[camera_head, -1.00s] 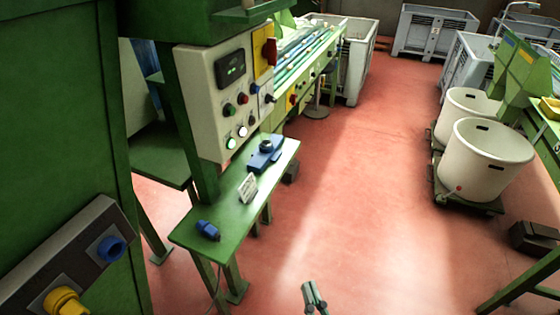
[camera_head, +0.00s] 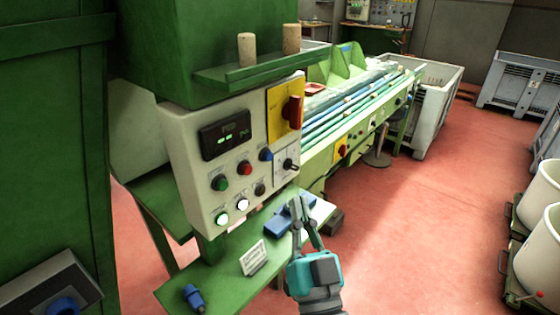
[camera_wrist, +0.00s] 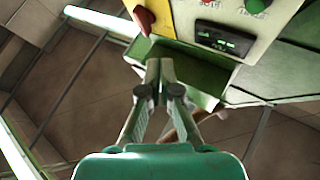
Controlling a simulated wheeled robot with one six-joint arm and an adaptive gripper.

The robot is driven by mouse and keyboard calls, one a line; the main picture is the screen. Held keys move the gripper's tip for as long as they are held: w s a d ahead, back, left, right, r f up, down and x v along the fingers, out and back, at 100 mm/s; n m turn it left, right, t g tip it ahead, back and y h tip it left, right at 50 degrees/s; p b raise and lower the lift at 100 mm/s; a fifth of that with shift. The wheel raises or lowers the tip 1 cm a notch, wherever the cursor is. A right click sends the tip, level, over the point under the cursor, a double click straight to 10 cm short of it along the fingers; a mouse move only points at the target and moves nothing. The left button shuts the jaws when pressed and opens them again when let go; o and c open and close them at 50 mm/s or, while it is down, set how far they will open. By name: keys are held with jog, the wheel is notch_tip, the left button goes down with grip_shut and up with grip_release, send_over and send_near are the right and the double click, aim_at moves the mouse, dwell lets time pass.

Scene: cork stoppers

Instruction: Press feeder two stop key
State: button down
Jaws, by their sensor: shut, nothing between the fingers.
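The pale control panel (camera_head: 178,142) stands left of centre in the head view. It carries a green button (camera_head: 219,183), a red button (camera_head: 245,168), a blue button (camera_head: 266,154), a dark button (camera_head: 260,190), two lit white buttons (camera_head: 242,205) and a black selector (camera_head: 290,165). Their labels are too small to read, so I cannot tell which is the feeder two stop key. My gripper (camera_head: 300,204) is shut and empty, in front of the panel's lower right and apart from it. In the wrist view, my fingertips (camera_wrist: 160,66) point toward the panel (camera_wrist: 262,42), which shows at the top.
A red rotary switch on a yellow plate (camera_head: 276,103) juts from the panel's upper right. Two corks (camera_head: 291,39) stand on the ledge above. A green shelf (camera_head: 222,268) below holds a blue device (camera_head: 283,226), a card (camera_head: 254,257) and a blue connector (camera_head: 194,296).

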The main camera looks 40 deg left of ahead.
aim_at(247, 170)
jog(key=shift+w+a+r, duration=0.2)
jog(key=shift+w+r, duration=0.2)
jog(key=shift+r, duration=0.15)
jog(key=a, duration=0.8)
jog(key=shift+w+a, duration=0.35)
jog(key=shift+a, duration=0.15)
dwell(1.1)
jog(key=shift+a, duration=0.3)
jog(key=shift+a, duration=0.4)
dwell(0.8)
jog(key=shift+d, duration=0.85)
